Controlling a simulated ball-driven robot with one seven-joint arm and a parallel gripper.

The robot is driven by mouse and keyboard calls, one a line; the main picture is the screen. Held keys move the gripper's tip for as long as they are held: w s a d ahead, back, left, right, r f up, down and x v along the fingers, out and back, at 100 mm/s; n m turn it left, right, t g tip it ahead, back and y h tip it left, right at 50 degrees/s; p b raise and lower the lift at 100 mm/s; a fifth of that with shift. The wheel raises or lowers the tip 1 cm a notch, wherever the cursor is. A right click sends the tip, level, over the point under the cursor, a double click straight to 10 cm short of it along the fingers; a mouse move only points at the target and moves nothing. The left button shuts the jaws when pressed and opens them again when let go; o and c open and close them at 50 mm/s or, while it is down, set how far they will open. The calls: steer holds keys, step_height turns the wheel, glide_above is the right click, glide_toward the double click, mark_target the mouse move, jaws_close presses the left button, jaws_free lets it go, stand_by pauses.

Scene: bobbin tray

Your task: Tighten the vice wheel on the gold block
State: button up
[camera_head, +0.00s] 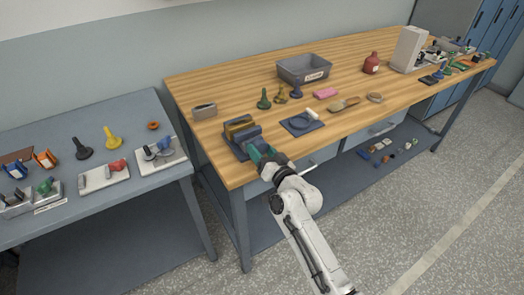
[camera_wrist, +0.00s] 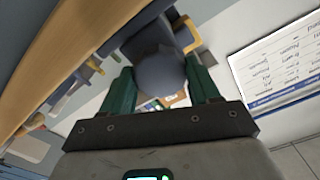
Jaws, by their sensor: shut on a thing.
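The blue-grey vice (camera_head: 247,136) sits at the near left corner of the wooden bench. The gold block (camera_head: 238,123) shows between its jaws; whether it is gripped firmly I cannot tell. My gripper (camera_head: 262,156) is at the vice's near side, at the bench's front edge, and hides the wheel in the head view. In the wrist view, the round dark grey-blue vice wheel (camera_wrist: 161,75) lies between the green fingers of my gripper (camera_wrist: 162,92), which is shut on it.
A blue pad with a white roll (camera_head: 302,123) lies right of the vice. A small metal block (camera_head: 204,111) stands behind it. Several dark pieces, a pink block (camera_head: 326,93) and a grey bin (camera_head: 304,69) are farther back. A grey side table (camera_head: 125,128) stands left, across a gap.

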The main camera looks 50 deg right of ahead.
steer(key=m+p, duration=0.1)
steer(key=m, duration=0.3)
steer(key=shift+m, duration=0.3)
steer(key=shift+m+p, duration=0.4)
steer(key=shift+m, duration=1.6)
steer(key=o, duration=1.1)
steer(key=shift+c, duration=0.2)
steer(key=shift+s, duration=0.15)
steer(key=v, duration=1)
steer(key=shift+s+p, duration=0.3)
steer(key=shift+p, duration=0.1)
